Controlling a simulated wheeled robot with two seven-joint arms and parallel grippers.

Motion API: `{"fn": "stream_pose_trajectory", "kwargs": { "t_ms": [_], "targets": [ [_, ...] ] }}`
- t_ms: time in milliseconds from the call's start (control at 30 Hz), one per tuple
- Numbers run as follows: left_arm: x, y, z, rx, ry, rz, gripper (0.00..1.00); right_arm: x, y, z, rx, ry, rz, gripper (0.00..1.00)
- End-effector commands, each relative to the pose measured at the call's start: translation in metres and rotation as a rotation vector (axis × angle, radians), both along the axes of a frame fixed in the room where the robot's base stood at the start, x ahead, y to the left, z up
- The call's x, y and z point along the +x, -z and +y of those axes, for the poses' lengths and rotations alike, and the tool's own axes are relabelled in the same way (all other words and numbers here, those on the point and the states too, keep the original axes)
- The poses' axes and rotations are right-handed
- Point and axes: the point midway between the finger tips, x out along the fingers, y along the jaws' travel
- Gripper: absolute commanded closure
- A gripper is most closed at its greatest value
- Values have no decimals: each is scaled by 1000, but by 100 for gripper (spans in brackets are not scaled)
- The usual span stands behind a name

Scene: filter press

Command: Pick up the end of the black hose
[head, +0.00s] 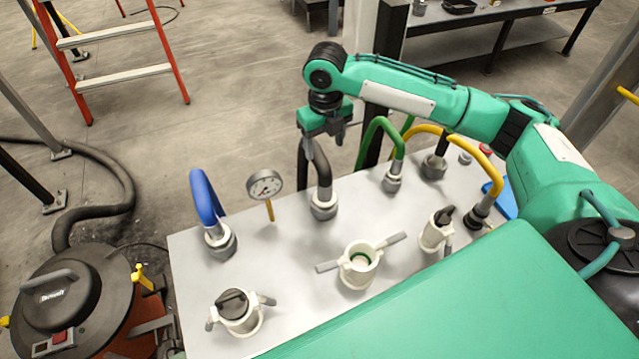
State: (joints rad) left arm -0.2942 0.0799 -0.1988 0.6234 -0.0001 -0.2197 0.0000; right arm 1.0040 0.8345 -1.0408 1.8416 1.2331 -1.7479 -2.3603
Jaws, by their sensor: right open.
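A black hose (322,170) rises from a grey collar (324,205) on the light panel (290,240) and bends over towards the panel's far edge. Its far end is hidden behind the panel or my fingers. My right gripper (324,146) points down just above the bend of this hose. It is open, and one finger overlaps the hose in the picture. I cannot tell whether they touch. My left gripper is not in view.
A blue hose (204,197), gauge (265,185), green hose (378,130) and yellow hose (475,147) stand along the panel. White clamp fittings (360,265) sit nearer. A vacuum (62,300) with a dark floor hose (120,175) is at left, a ladder (120,75) behind.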

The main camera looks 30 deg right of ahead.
Motion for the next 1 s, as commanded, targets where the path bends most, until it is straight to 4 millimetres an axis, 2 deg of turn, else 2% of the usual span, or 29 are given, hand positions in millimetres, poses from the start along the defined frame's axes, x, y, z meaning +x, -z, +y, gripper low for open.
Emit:
{"fn": "stream_pose_trajectory", "kwargs": {
  "t_ms": [200, 400, 667, 900, 1000],
  "targets": [
    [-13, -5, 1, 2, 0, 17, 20, -1, 35, -1, -2, -5, 7, 37],
    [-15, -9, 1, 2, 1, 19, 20, 0, 70, -1, -1, -4, 4, 37],
    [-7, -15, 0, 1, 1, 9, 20, 0, 89, -2, -1, -4, 4, 37],
    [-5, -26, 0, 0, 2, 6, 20, 0, 125, -3, -2, -4, 4, 37],
    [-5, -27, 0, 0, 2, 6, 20, 0, 133, -3, -1, -4, 2, 37]
  ]
}}
